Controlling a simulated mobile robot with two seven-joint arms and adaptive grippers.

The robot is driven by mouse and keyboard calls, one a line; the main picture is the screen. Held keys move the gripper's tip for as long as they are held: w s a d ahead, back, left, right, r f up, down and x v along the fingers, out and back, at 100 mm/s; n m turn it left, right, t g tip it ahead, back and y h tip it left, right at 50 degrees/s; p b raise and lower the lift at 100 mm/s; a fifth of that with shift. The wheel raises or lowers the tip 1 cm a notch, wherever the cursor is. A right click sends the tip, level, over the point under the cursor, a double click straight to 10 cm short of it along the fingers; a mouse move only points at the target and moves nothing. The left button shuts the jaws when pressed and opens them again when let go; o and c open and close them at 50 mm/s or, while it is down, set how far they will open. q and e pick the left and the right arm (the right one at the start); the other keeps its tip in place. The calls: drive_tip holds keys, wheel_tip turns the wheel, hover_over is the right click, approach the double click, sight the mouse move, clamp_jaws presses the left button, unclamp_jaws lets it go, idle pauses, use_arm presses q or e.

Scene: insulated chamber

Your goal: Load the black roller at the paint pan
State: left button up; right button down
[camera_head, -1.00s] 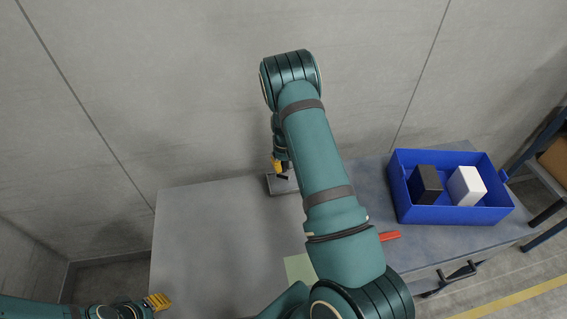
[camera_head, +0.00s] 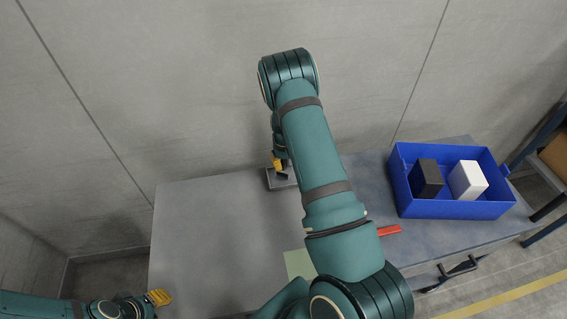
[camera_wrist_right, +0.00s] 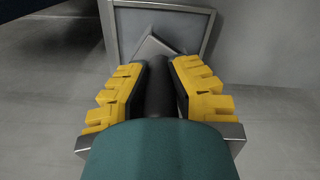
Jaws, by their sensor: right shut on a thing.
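My right gripper (camera_wrist_right: 159,90) has its yellow-padded fingers shut on the black roller (camera_wrist_right: 158,88), whose dark cylinder runs between them in the right wrist view. Beyond its far end is the grey paint pan (camera_wrist_right: 188,17), with a raised rim and a tilted lighter plate inside. Whether the roller touches the pan I cannot tell. In the head view the right gripper (camera_head: 279,166) is over the pan (camera_head: 272,181), at the back of the table; my arm hides part of both. My left gripper (camera_head: 158,298) is at the lower left, away from the pan, its jaws unclear.
The grey table (camera_head: 210,235) is clear left of the pan. A blue crate (camera_head: 455,209) at right holds a black block (camera_head: 426,179) and a white block (camera_head: 468,181). A red object (camera_head: 389,230) and a pale green sheet (camera_head: 298,264) lie near my right arm. A wall stands behind.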

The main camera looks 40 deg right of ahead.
use_arm(q)
drive_tip(key=shift+f+b, duration=0.45)
use_arm(e)
drive_tip(key=shift+f, duration=0.5)
use_arm(q)
drive_tip(key=shift+r, duration=0.1)
use_arm(e)
drive_tip(key=shift+r, duration=0.1)
idle(0.4)
